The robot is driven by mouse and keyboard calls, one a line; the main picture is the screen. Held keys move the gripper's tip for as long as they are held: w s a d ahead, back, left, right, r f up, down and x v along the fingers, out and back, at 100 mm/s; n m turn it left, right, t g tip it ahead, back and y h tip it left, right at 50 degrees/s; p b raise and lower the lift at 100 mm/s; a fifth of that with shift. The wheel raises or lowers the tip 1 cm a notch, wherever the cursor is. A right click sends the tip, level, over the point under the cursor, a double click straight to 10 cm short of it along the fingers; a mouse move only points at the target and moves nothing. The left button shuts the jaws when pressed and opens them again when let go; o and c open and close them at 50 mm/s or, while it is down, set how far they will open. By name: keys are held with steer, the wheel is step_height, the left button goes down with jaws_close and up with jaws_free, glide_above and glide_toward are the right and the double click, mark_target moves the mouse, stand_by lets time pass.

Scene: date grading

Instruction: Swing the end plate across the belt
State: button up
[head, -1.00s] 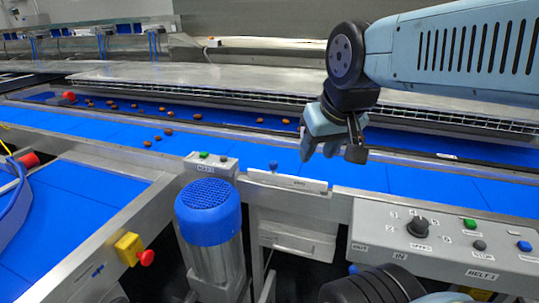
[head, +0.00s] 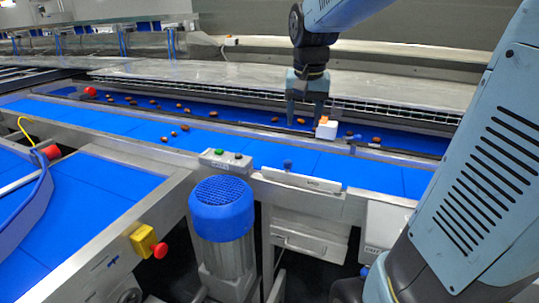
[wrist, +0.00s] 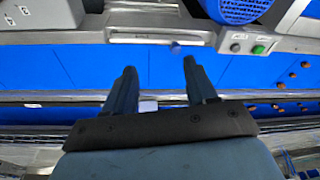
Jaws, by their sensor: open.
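The end plate (head: 300,181) is a pale grey bar with a small label, lying along the near edge of the blue belt (head: 255,152). A blue knob (head: 287,165) stands at its belt side. In the wrist view the plate (wrist: 160,37) and knob (wrist: 176,47) show beyond my fingertips. My gripper (head: 305,118) points down over the far side of the belts, beyond the plate and apart from it. In the wrist view my gripper (wrist: 160,68) has its fingers spread with nothing held between them.
Brown dates (head: 183,108) lie scattered on the far belt and a few on the near one. A white and orange block (head: 327,128) is close beside my gripper. A blue-capped motor (head: 222,205) and a button box (head: 227,160) stand left of the plate. My arm hides much of the right.

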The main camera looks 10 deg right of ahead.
mark_target(287, 161)
steer(key=w+f+m+g, duration=0.25)
steer(key=w+f, duration=0.35)
steer(key=w, duration=0.6)
steer(key=shift+m, duration=0.25)
steer(key=f, duration=1.3)
steer(key=shift+s+d+f, duration=0.1)
steer(key=shift+s+d, duration=0.1)
jaws_close()
